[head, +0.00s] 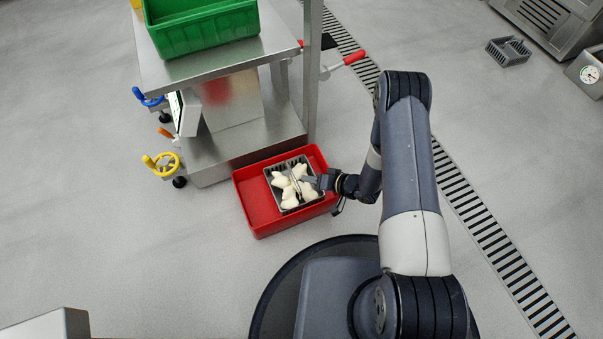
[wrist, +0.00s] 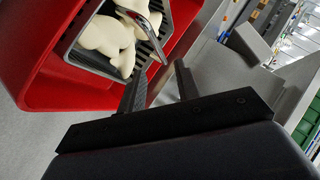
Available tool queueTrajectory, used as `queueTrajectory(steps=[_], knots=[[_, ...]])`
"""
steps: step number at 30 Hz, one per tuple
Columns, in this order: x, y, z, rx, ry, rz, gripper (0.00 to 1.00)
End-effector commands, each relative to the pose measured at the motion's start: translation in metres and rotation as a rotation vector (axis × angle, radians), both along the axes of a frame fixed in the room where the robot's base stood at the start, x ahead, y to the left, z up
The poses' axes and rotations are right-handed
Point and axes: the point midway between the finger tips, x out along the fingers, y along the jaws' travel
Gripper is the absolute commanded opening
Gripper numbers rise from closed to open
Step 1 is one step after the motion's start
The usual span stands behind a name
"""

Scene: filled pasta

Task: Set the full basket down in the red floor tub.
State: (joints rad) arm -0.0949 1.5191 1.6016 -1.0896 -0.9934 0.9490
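The grey slotted basket (head: 288,208) holds several pale filled pasta pieces (head: 282,181). It sits inside the red floor tub (head: 258,202), toward the tub's right side, and looks about level. The wrist view shows the tub (wrist: 40,60), the pasta (wrist: 105,38) and the basket's thin metal handle (wrist: 155,22). My gripper (head: 318,181) is at the basket's right side, over the tub. The basket's underside is hidden.
A steel cart (head: 210,155) with a green bin (head: 205,28) stands just behind the tub. Its yellow (head: 160,163) and blue handwheels stick out left. Another grey basket (head: 508,52) lies on the floor at far right. Floor left of the tub is clear.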

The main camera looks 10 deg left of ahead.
Motion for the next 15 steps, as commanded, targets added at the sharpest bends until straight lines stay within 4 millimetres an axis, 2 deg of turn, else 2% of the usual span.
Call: queueTrajectory(steps=[1,6,15], knots=[[-0.003,-0.009,0.010,0.000,0.001,-0.004,0.32],[-0.011,-0.027,0.020,0.001,0.000,-0.003,0.32],[-0.015,-0.034,0.023,0.001,-0.001,0.001,0.32]])
